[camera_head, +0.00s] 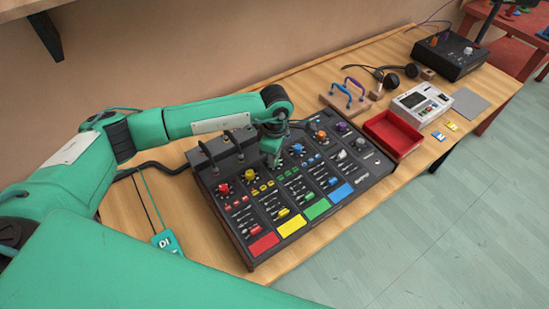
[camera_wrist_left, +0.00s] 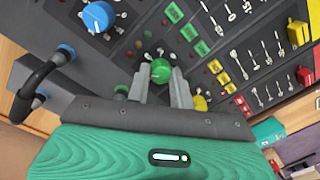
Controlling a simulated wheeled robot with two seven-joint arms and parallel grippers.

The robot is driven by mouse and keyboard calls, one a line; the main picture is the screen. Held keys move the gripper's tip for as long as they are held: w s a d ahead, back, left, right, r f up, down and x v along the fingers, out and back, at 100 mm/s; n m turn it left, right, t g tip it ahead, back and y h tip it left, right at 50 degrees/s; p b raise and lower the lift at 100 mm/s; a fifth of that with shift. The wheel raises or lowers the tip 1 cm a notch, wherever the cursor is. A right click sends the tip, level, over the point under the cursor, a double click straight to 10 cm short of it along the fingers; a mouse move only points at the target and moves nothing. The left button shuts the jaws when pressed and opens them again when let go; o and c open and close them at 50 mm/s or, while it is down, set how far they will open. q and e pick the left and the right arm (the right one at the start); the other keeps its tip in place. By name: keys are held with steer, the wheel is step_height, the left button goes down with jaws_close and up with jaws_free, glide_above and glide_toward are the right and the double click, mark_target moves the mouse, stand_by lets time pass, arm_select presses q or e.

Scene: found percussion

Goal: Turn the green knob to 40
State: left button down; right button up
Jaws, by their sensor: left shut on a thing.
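The black mixing panel (camera_head: 262,225) lies on the wooden table with a row of coloured knobs. The green knob (camera_wrist_left: 160,71) sits between the two grey fingers of my left gripper (camera_wrist_left: 161,84) in the left wrist view, and the fingers are shut on it. In the head view my left gripper (camera_head: 271,160) comes down on the panel's back row and hides the green knob. The yellow knob (camera_head: 250,174) and the blue knob (camera_head: 297,148) stand on either side of it. I cannot read the dial marks around the green knob. My right gripper is out of view.
A red knob (camera_head: 223,188) and an orange knob (camera_head: 320,135) are in the same row. Black handles (camera_head: 215,150) and a cable rise along the panel's back edge. A red tray (camera_head: 391,133), a white device (camera_head: 421,103) and headphones (camera_head: 390,80) lie further right.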

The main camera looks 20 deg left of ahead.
arm_select(q)
steer(key=shift+n, duration=0.3)
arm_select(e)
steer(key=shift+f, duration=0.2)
arm_select(q)
steer(key=c, duration=1.2)
jaws_free()
steer(key=shift+c, duration=0.2)
step_height(320, 180, up, 14)
steer(key=b, duration=0.3)
steer(key=shift+w, duration=0.3)
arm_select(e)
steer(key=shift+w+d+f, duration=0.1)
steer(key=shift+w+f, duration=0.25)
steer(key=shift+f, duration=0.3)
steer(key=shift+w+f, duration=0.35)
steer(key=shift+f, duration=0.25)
